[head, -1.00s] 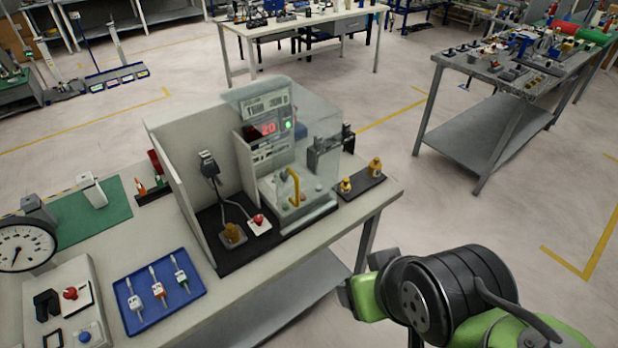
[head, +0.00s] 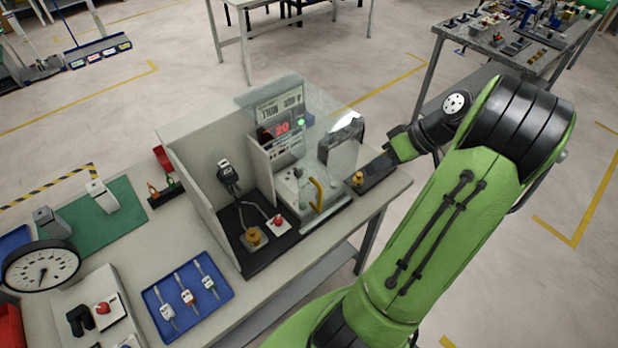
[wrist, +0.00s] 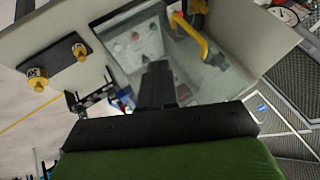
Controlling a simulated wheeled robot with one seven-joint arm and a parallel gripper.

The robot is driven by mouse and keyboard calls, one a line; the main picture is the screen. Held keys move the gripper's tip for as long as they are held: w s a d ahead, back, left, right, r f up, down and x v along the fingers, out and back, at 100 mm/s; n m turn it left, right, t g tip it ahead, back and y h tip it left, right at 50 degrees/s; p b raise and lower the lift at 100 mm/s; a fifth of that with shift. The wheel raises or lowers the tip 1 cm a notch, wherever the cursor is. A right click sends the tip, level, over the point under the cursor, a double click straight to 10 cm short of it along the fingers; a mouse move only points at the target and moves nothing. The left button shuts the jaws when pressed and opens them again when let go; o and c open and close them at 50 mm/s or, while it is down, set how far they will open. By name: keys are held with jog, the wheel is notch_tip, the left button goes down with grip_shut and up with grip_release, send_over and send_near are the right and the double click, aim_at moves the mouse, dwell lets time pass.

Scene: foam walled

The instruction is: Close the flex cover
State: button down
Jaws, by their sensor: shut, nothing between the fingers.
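The flex cover seems to be the clear sheet (head: 325,102) on the bench machine, standing up and bent beside the panel with the red "20" display and green light. A yellow handle (head: 316,193) stands low at its front; the handle also shows in the wrist view (wrist: 190,35). My gripper is at the right side of the machine, its tips partly hidden in the head view. In the wrist view my gripper (wrist: 157,80) is shut and empty, its dark fingers in front of the clear sheet. I cannot tell whether they touch it.
Two yellow-topped knobs on a dark strip (head: 376,176) stand right of the machine, close under my arm; they show in the wrist view (wrist: 58,64). A blue tray (head: 187,296) and dial gauge (head: 40,268) lie left. Open floor lies beyond the bench's right edge.

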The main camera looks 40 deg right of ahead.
jog(key=w+a+f+b, duration=0.1)
jog(key=w+a+f, duration=0.3)
jog(key=a+f, duration=0.4)
jog(key=shift+w+b, duration=0.3)
jog(key=shift+b, duration=0.05)
